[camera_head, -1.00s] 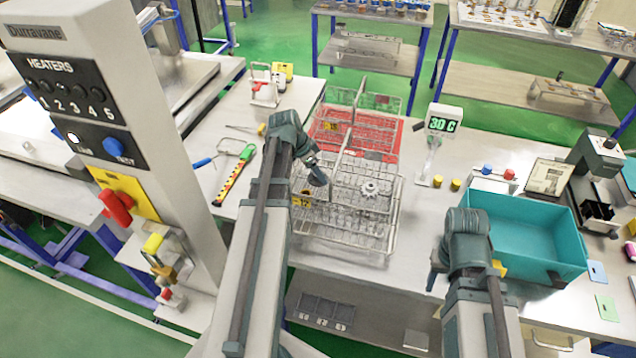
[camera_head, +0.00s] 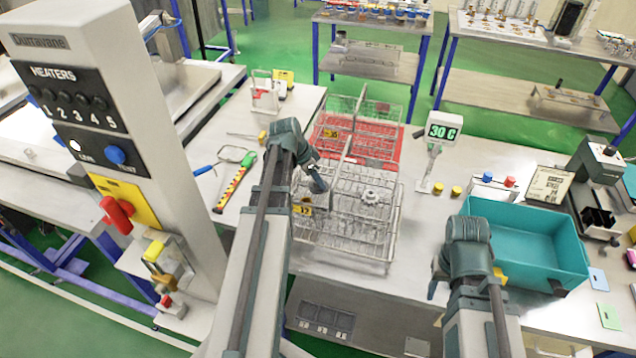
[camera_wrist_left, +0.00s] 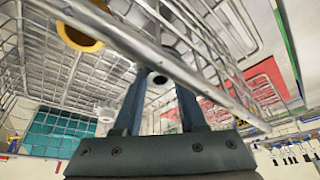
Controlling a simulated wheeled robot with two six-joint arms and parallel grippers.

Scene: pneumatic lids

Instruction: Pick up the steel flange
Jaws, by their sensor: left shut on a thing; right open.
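My left gripper (camera_head: 318,184) reaches down at the near wire basket (camera_head: 392,222), close to its upright handle bar. In the left wrist view its fingers (camera_wrist_left: 160,85) are shut on a grey metal piece (camera_wrist_left: 170,50) with a dark hole; I cannot tell for sure whether this is the steel flange. A wire bar crosses in front of the fingers. A pale toothed round part (camera_head: 371,196) lies in the basket to the right of the gripper. My right gripper (camera_head: 438,280) is open and empty beside the teal bin, its fingertips mostly hidden.
A second wire basket on a red mat (camera_head: 385,145) stands behind. The teal bin (camera_head: 535,250) is at the right, the temperature display (camera_head: 443,132) behind it. A yellow round thing (camera_wrist_left: 80,38) is close to the left fingers. The basket's wires and handle surround the left gripper.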

